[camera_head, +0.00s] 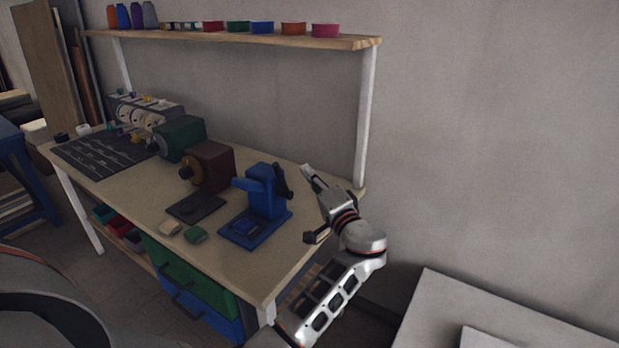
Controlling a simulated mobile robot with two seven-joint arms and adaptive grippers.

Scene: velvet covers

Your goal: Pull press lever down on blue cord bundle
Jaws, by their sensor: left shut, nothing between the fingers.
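The blue press (264,192) stands on the right part of the workbench (270,265). Its dark lever (282,181) sticks up at an angle on the press's right side. A small dark blue item, possibly the cord bundle (245,226), lies on the press base. It is too small to tell for certain. My left gripper (308,171) is just right of the lever, pointing up and left. It is shut and empty, and looks apart from the lever. My right gripper does not show.
A dark red machine (210,165) and a green machine (181,138) stand left of the press. A pale slab (500,315) is lower right.

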